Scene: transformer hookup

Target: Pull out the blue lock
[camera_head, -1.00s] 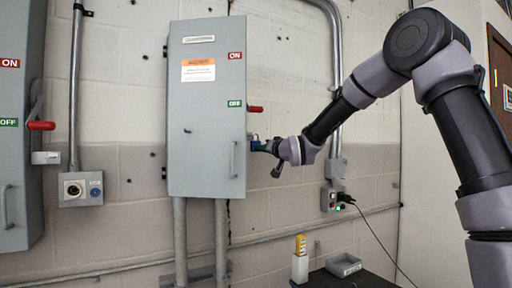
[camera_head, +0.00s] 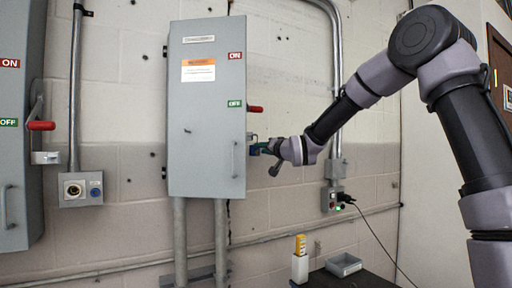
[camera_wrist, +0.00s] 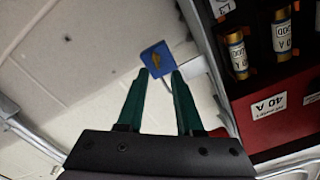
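The blue lock (camera_wrist: 151,53) shows in the wrist view just at the tips of my gripper (camera_wrist: 160,73). A brass-coloured keyhole part is on its face. The two green fingers stand apart, with their tips at the lock's lower corners; whether they press on it cannot be told. A thin grey bar runs down from the lock between the fingers. In the head view my gripper (camera_head: 264,148) is at the right edge of the grey switch box (camera_head: 205,130), below the red handle (camera_head: 255,108); the lock is barely discernible there.
The wrist view shows a red panel (camera_wrist: 275,130) with brass fuses (camera_wrist: 237,55) close on the right. Another grey box (camera_head: 18,180) is at far left. A conduit (camera_head: 337,90) runs behind my arm. A grey tray (camera_head: 344,265) and a yellow-topped holder (camera_head: 300,262) are low right.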

